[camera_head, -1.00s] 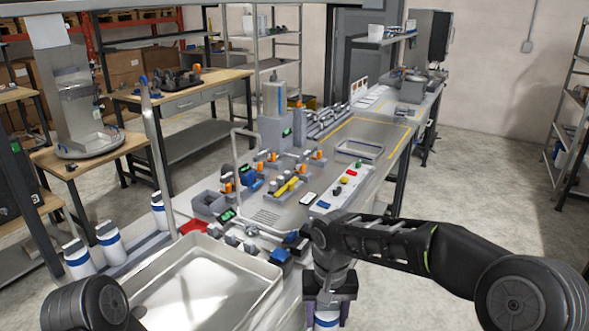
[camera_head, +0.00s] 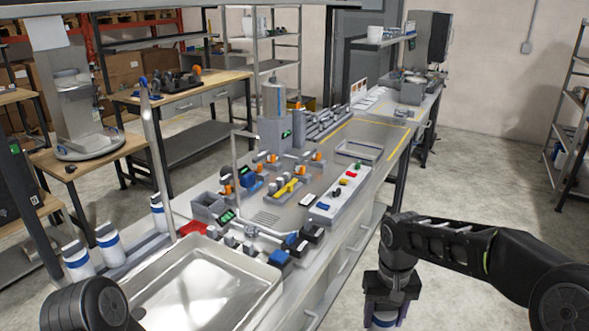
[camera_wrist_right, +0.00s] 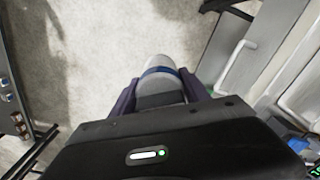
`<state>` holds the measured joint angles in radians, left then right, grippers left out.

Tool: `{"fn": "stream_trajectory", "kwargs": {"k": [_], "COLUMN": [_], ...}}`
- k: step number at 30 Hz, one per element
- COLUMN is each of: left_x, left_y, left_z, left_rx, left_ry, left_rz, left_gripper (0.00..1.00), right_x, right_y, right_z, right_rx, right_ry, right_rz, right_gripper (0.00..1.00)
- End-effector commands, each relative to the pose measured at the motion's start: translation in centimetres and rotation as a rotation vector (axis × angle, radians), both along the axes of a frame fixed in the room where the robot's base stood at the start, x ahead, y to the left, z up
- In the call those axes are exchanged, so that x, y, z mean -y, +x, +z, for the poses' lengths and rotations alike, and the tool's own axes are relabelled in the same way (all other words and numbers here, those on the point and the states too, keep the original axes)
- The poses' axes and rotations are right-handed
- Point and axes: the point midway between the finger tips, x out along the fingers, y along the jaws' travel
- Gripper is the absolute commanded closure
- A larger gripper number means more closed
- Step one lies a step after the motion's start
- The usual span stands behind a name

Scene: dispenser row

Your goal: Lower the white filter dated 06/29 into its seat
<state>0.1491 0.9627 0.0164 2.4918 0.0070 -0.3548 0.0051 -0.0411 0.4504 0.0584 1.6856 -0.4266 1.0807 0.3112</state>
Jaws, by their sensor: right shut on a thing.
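My right gripper (camera_head: 386,309) is shut on a white filter (camera_head: 383,321) with a blue band. It holds the filter over the floor, off the right side of the bench. In the right wrist view, the filter (camera_wrist_right: 158,66) sits between the dark fingers, with its white rounded end pointing away from the gripper. Its date cannot be read. Three similar white filters with blue bands, (camera_head: 77,262), (camera_head: 110,243) and (camera_head: 159,213), stand upright in a row left of the sink. Their dates cannot be read either. I cannot make out an empty seat. My left gripper is out of view.
The steel sink (camera_head: 195,290) fills the near bench. Behind it stand valves with orange knobs, a grey box (camera_head: 208,207) and a button panel (camera_head: 340,197). A tall pipe (camera_head: 150,140) rises beside the filter row. Floor (camera_head: 480,165) right of the bench is open.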

Motion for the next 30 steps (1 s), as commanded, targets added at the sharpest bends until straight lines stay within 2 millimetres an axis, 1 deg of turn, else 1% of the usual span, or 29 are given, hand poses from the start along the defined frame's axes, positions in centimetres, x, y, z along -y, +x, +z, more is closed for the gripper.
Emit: {"fn": "stream_trajectory", "kwargs": {"k": [8,11,14,17,21,24,27,30], "left_x": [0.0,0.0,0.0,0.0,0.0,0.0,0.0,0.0], "left_y": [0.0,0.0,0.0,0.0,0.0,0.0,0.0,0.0], "left_z": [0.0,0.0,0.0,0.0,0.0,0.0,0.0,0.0], "left_rx": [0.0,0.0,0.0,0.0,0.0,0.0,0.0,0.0], "left_ry": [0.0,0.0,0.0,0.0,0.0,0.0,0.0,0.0], "left_rz": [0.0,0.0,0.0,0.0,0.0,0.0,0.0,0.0], "left_gripper": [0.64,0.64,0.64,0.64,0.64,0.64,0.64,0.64], "right_x": [0.0,0.0,0.0,0.0,0.1,0.0,0.0,0.0], "right_y": [0.0,0.0,-0.2,-0.8,-2.2,-3.3,-3.9,-4.0], "right_z": [0.0,-0.4,-2.1,-5.2,-10.4,-13.2,-14.7,-15.1], "right_rx": [0.001,0.0,-0.003,-0.005,-0.006,-0.005,-0.001,0.002], "right_ry": [0.0,-0.001,-0.005,-0.008,-0.009,-0.006,-0.001,0.0], "right_rz": [0.0,0.0,-0.001,-0.001,-0.001,0.0,0.001,0.0], "right_gripper": [0.98,0.98,0.98,0.98,0.98,0.98,0.98,0.98]}}
